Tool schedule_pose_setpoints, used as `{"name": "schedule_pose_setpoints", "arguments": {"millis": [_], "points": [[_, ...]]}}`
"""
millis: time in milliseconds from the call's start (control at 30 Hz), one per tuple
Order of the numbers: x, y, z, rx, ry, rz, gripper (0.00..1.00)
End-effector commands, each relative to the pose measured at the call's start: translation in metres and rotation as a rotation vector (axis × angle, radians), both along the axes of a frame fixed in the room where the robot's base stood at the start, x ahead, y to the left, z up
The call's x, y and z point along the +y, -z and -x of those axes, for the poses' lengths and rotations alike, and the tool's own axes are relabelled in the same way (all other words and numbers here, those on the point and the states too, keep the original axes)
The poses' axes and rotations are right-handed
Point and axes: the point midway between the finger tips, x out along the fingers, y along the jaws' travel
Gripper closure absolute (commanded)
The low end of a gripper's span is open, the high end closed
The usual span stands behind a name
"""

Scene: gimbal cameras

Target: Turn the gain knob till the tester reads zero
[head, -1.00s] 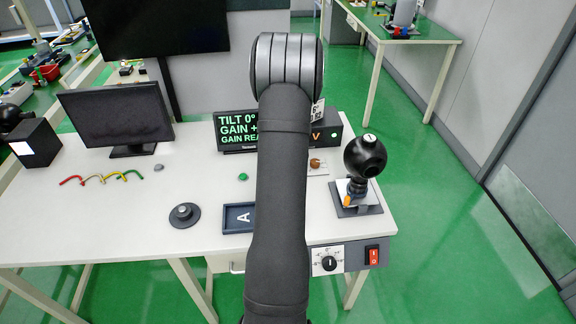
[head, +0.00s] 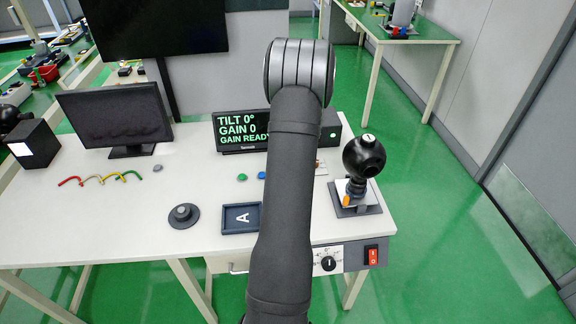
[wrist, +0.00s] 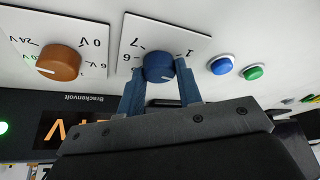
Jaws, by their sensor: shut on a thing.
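The display (head: 241,131) on the table reads "TILT 0°", "GAIN 0" and a line starting "GAIN READ"; my arm covers part of its right side. In the wrist view, a blue knob (wrist: 158,62) sits on a white plate (wrist: 190,45) with printed numbers. My gripper (wrist: 160,74) is shut on this blue knob, one finger on each side. The gripper and blue knob are hidden behind my arm in the head view.
An orange knob (wrist: 60,62) on a voltage plate is beside the blue one. Blue (wrist: 222,65) and green (wrist: 254,72) buttons lie on the other side. A black ball-shaped camera (head: 365,156) stands at the table's right.

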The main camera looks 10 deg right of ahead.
Motion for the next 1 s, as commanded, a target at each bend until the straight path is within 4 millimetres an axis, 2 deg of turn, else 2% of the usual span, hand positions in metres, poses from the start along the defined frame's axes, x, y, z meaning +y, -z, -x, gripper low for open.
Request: {"name": "schedule_pose_setpoints", "arguments": {"millis": [400,433,533,833,1000], "points": [[-0.001,0.001,0.001,0.002,-0.007,0.001,0.91],[-0.001,0.001,0.001,0.002,-0.007,0.001,0.64],[-0.001,0.001,0.001,0.002,-0.007,0.001,0.46],[-0.001,-0.001,0.001,0.001,-0.006,0.001,0.46],[-0.004,-0.014,0.005,-0.001,-0.006,0.001,0.46]]}}
